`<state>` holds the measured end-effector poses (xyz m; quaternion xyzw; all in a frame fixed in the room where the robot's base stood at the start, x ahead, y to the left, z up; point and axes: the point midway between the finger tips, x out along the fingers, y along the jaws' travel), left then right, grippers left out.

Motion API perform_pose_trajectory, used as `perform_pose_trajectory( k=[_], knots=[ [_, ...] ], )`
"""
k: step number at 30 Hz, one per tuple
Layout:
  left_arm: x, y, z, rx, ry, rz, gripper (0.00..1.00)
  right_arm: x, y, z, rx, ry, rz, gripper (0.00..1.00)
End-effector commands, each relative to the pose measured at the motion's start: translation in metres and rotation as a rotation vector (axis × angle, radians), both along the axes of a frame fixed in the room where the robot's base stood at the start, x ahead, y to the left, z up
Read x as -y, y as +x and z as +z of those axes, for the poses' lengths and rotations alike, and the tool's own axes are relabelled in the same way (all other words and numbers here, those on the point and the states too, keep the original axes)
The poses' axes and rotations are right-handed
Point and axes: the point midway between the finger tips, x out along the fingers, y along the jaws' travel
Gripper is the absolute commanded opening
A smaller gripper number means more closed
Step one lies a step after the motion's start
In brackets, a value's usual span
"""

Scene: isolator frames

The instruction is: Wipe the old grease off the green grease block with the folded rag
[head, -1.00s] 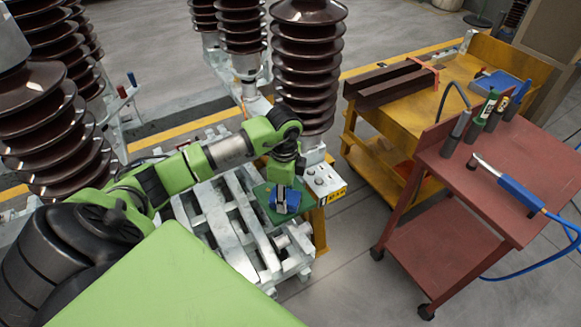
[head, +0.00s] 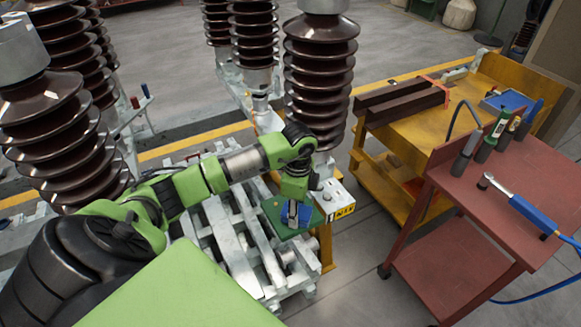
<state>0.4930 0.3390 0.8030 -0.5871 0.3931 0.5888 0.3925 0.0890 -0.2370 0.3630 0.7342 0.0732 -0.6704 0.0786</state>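The green grease block (head: 276,220) is a flat green slab on top of the metal frame, near the centre. The folded rag (head: 306,220) is a small blue bundle on the block's right part. My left gripper (head: 293,219) points down at the rag, with blue showing on both sides of its grey fingers. It looks shut on the rag, though its fingertips are partly hidden. The rag appears to touch the block's top, and any grease is too small to make out. My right gripper is not in view.
A white control box (head: 333,199) stands just right of the block. Tall brown insulators (head: 320,80) rise behind. A red cart (head: 505,195) with several tools and a blue-handled tool (head: 535,213) is at the right. A yellow bench (head: 425,125) stands behind it.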

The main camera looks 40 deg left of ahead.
Motion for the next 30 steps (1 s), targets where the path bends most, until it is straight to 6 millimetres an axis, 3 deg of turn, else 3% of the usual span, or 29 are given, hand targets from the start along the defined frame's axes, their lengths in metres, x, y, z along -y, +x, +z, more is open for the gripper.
perform_pose_trajectory(
  k=[18, 30],
  knots=[
    [0.015, 0.036, -0.003, 0.002, -0.002, 0.001, 0.22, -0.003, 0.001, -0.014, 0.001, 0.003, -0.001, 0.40],
    [0.017, 0.040, 0.003, 0.012, -0.005, 0.000, 0.22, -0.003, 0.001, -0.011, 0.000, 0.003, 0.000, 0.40]
  ],
)
